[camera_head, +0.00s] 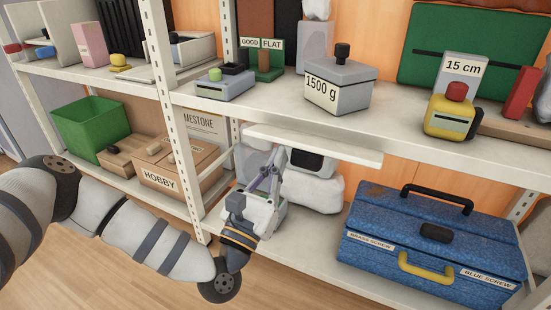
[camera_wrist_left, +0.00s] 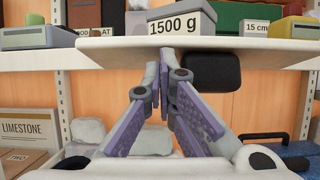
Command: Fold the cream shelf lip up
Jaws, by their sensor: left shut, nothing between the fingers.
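The cream shelf lip (camera_head: 330,150) is a long flat panel at the front of the middle shelf, below the grey 1500 g box. It juts outward, roughly level. In the left wrist view the lip (camera_wrist_left: 250,48) spans the upper part of the picture. My left gripper (camera_head: 270,178) is below the lip, fingers pointing up toward it. In the left wrist view its shut, empty fingertips (camera_wrist_left: 166,58) overlap the lip's underside near its middle; I cannot tell whether they touch. My right gripper is not in view.
The 1500 g box (camera_head: 338,88) stands on the shelf just behind the lip. White rounded bundles (camera_head: 316,192) and a dark-fronted object lie below it. A blue toolbox (camera_head: 400,235) fills the lower shelf at right. A cream upright post (camera_head: 185,130) stands left of my gripper.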

